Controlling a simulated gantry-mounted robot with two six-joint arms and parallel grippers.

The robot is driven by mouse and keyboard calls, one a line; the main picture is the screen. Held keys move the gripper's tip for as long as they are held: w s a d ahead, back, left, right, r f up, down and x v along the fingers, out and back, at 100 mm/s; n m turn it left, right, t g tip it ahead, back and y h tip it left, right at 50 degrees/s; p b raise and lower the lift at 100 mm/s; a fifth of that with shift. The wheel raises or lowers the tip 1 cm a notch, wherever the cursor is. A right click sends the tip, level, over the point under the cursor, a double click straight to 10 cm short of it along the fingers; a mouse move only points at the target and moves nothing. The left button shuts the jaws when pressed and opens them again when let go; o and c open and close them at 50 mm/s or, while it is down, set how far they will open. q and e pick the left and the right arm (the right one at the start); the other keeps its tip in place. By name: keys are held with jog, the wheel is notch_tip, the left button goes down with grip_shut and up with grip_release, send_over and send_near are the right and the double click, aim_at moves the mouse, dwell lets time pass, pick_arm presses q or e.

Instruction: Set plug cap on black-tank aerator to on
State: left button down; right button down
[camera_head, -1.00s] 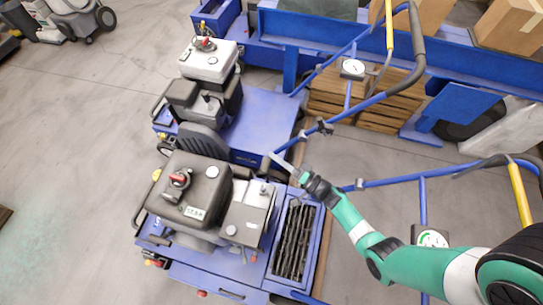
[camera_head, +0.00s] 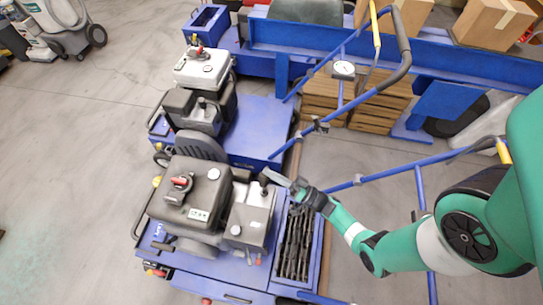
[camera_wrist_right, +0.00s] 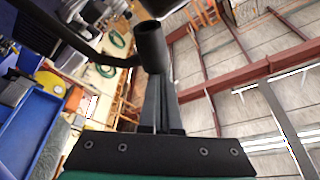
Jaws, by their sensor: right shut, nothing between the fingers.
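The black-tank aerator (camera_head: 190,200) stands at the front of the row, with a dark tank and a red knob on top. In the right wrist view, a short black cylinder with a lead running off to the left, apparently the plug cap (camera_wrist_right: 152,48), is just beyond my fingertips. Whether it sits fully on its plug is hidden. My right gripper (camera_head: 267,175) is shut and empty at the right edge of the engine. Its closed fingers also show in the right wrist view (camera_wrist_right: 157,85), touching or very near the cap. My left gripper is not in view.
A white-tank aerator (camera_head: 203,66) stands directly behind. Blue handle bars (camera_head: 390,171) run close to my right arm. A blue beam (camera_head: 400,58), pallets (camera_head: 372,112) and cardboard boxes (camera_head: 494,22) lie at the back right.

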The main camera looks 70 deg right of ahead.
jog(key=a+f, duration=0.1)
jog(key=a+f+b, duration=0.1)
jog(key=shift+s+f+b, duration=0.15)
jog(key=shift+f+b, duration=0.15)
jog(key=shift+f, duration=0.3)
dwell(0.4)
notch_tip(320, 180, up, 5)
jog(key=p, duration=0.5)
jog(key=s+d+f+b, duration=0.1)
jog(key=s+f, duration=0.3)
jog(key=s, duration=0.5)
jog(key=shift+s+d+b, duration=0.15)
jog(key=shift+s+b, duration=0.05)
jog(key=shift+b, duration=0.3)
